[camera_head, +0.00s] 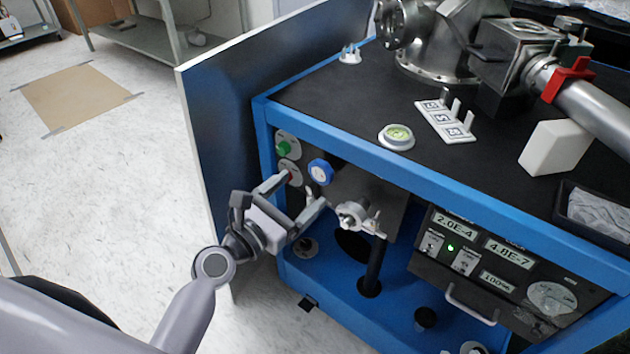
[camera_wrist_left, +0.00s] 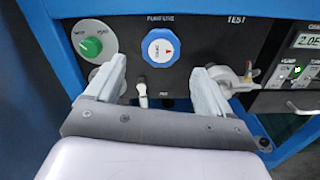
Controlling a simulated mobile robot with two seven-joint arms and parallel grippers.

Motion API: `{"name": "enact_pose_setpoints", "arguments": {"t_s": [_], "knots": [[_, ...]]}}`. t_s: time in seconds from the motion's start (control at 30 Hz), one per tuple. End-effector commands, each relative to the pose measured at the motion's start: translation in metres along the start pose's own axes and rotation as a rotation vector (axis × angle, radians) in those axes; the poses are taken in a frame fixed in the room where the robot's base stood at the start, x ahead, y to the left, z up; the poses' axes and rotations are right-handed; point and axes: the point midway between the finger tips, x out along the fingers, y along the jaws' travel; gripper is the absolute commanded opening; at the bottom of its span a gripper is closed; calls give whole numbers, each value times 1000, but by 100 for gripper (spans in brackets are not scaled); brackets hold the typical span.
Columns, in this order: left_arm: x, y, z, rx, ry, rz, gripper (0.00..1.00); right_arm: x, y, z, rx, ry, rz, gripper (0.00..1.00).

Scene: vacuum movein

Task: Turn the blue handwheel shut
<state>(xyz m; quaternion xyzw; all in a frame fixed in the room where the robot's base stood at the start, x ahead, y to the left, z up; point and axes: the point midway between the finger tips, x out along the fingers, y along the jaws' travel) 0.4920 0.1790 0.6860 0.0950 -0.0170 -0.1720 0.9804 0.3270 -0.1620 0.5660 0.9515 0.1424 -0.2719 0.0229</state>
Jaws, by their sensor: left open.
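The blue handwheel (camera_head: 321,171) is a small round knob with a white face, set on the dark front panel of the blue cart. It also shows in the left wrist view (camera_wrist_left: 161,48), where a small red mark is on its face. My left gripper (camera_head: 306,193) is open and empty in front of the panel. In the left wrist view its two fingers (camera_wrist_left: 160,80) point toward the panel, one on each side below the handwheel, and do not touch it. My right gripper is not in view.
A green knob (camera_wrist_left: 91,47) sits left of the handwheel. A metal valve fitting (camera_head: 352,215) sticks out to the right, close to my right-hand finger. A display panel (camera_head: 490,260) is further right. An open blue door (camera_head: 225,130) stands left of the cart.

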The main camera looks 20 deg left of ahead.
Motion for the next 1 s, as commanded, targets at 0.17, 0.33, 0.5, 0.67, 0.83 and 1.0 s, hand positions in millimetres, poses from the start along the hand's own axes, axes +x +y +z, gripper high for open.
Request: {"name": "enact_pose_setpoints", "arguments": {"t_s": [0.17,0.33,0.5,0.67,0.83,1.0], "knots": [[26,0,0,1,-2,1,82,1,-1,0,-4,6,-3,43],[45,0,0,1,0,0,82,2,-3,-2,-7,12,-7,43],[55,0,0,3,1,0,82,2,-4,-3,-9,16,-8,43],[57,0,0,3,1,0,82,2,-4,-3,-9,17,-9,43],[57,0,0,3,1,0,76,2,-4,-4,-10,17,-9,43],[56,0,0,3,2,0,26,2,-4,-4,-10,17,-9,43]]}}
